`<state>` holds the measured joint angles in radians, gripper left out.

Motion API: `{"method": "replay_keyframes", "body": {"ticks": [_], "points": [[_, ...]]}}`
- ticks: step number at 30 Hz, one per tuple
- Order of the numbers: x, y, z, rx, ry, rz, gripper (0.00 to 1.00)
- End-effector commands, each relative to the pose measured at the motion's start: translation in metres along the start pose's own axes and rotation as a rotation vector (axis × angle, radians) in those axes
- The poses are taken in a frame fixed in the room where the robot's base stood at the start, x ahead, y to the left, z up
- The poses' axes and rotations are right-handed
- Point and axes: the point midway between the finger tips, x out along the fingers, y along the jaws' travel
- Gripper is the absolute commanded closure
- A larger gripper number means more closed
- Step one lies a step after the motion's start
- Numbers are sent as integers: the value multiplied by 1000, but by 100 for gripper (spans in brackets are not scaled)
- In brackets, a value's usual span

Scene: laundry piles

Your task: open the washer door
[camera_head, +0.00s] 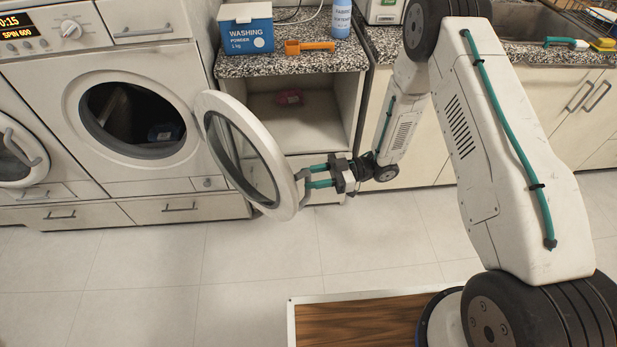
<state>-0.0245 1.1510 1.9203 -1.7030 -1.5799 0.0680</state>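The washer (55,105) stands at the left, and its round opening (133,118) is uncovered with a dark drum inside. Its round door (243,158) is swung wide open to the right, in front of the counter's open shelf. My gripper (308,180) is at the door's outer right edge, with its teal-and-grey fingers at the door handle (304,186). The fingers appear to be around the handle, but whether they are closed tight on it is too small to tell.
A blue washing powder box (247,30), an orange scoop (309,46) and a blue bottle (340,18) stand on the speckled counter (290,65). A pink item (289,97) lies in the open shelf. A second round door (18,155) is at the far left. The tiled floor (150,270) is clear.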

Motion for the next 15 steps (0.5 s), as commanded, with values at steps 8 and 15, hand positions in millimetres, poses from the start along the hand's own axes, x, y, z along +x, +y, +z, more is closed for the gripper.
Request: {"method": "replay_keyframes", "body": {"ticks": [8,15], "points": [[-47,1,0,-2,-1,3,63],[-67,1,0,-1,0,0,63]]}}
